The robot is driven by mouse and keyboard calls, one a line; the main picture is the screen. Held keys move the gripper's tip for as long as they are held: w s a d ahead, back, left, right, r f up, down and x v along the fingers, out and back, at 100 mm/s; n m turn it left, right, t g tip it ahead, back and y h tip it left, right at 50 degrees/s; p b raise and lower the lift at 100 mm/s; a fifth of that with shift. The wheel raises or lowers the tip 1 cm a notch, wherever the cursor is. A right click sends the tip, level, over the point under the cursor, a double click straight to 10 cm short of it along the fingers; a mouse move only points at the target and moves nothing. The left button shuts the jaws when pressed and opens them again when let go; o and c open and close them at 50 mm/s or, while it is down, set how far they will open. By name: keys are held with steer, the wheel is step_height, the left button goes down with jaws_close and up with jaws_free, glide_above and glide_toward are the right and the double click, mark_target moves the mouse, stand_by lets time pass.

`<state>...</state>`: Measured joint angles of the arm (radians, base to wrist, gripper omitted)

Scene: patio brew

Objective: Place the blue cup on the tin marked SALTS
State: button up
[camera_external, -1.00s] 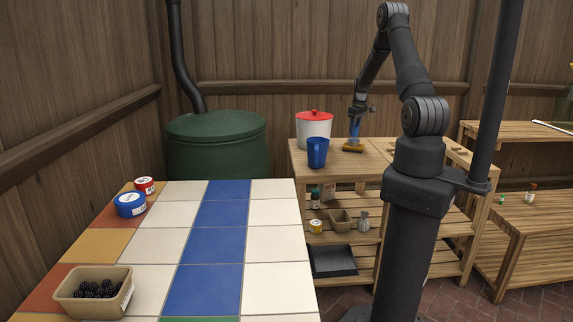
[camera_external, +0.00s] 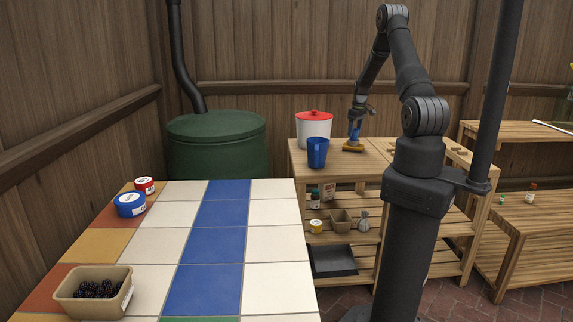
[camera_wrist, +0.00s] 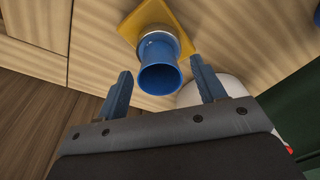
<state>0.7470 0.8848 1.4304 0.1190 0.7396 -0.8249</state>
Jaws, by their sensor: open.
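In the wrist view a blue cup-like vessel (camera_wrist: 160,72) has its open mouth toward me. Its far end meets a pale round band (camera_wrist: 157,36) above a yellow square base (camera_wrist: 128,24). My gripper (camera_wrist: 158,82) is open, with one finger on each side of the vessel and gaps to both. In the external view my gripper (camera_external: 355,125) is low over the yellow base (camera_external: 353,148) on the wooden bench. A larger blue cup (camera_external: 317,153) stands upright left of it. No SALTS lettering is readable.
A white pot (camera_external: 313,131) with a red lid stands behind the larger blue cup. A blue tin (camera_external: 130,204), a red tin (camera_external: 145,185) and a box of berries (camera_external: 93,292) are on the tiled table. A yellow tin (camera_external: 316,226) is on the shelf below.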

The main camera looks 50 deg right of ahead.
mark_target(356, 139)
step_height(356, 139, up, 12)
steer(key=s, duration=0.1)
steer(key=shift+s+f, duration=0.2)
steer(key=shift+f, duration=0.05)
steer(key=f, duration=0.4)
steer(key=w+f, duration=0.1)
steer(key=f, duration=0.7)
steer(key=shift+w+f, duration=0.2)
steer(key=shift+f, duration=0.05)
step_height(356, 139, up, 3)
steer(key=shift+r, duration=0.7)
